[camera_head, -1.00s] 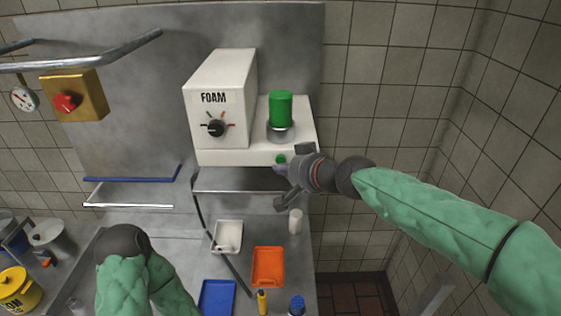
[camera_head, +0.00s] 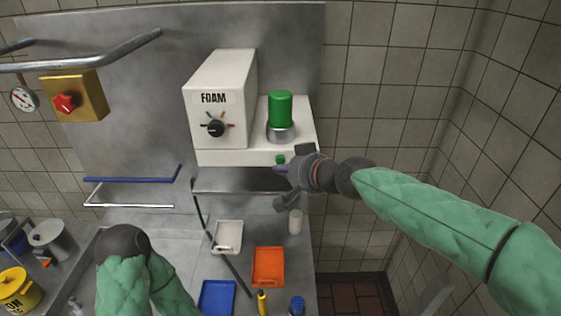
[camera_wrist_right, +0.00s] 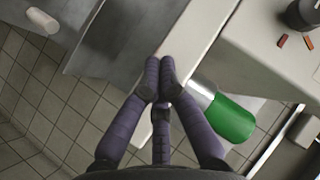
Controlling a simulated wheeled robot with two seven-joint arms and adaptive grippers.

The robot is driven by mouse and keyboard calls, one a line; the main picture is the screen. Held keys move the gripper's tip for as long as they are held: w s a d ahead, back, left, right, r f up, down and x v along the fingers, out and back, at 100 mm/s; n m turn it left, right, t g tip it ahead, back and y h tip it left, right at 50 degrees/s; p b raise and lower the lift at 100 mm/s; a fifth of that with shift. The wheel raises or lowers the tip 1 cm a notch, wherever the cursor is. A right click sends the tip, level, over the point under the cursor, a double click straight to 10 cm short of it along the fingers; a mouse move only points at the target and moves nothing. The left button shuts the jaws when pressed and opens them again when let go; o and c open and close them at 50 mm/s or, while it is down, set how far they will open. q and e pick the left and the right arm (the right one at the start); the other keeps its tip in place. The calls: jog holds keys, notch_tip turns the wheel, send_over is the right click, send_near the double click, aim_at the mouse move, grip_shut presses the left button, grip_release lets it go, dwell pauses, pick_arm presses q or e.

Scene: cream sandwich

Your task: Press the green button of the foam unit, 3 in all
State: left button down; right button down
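The white foam unit (camera_head: 215,115) stands on a wall shelf, with FOAM lettering and a black dial on its front. Its small green button (camera_head: 281,159) is on the front edge of the base, below a green cylinder (camera_head: 280,108) with a metal collar. My right gripper (camera_head: 280,170) is just below and in front of the button; whether it touches is unclear. In the right wrist view, its purple fingers (camera_wrist_right: 160,78) are together with nothing between them, against the unit's edge, and the button is hidden. The green cylinder (camera_wrist_right: 229,118) shows beside them. My left gripper is out of view.
Below the unit, the steel counter holds a white tray (camera_head: 228,237), an orange tray (camera_head: 268,266), a blue tray (camera_head: 217,297) and bottles. A yellow box with a red knob (camera_head: 65,103) is on the wall at left. The tiled wall at right is clear.

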jog(key=shift+w, duration=0.2)
jog(key=shift+w, duration=0.25)
jog(key=shift+w+b, duration=0.35)
jog(key=shift+w, duration=0.05)
dwell(0.7)
jog(key=shift+s+r, duration=0.1)
jog(key=shift+s, duration=0.8)
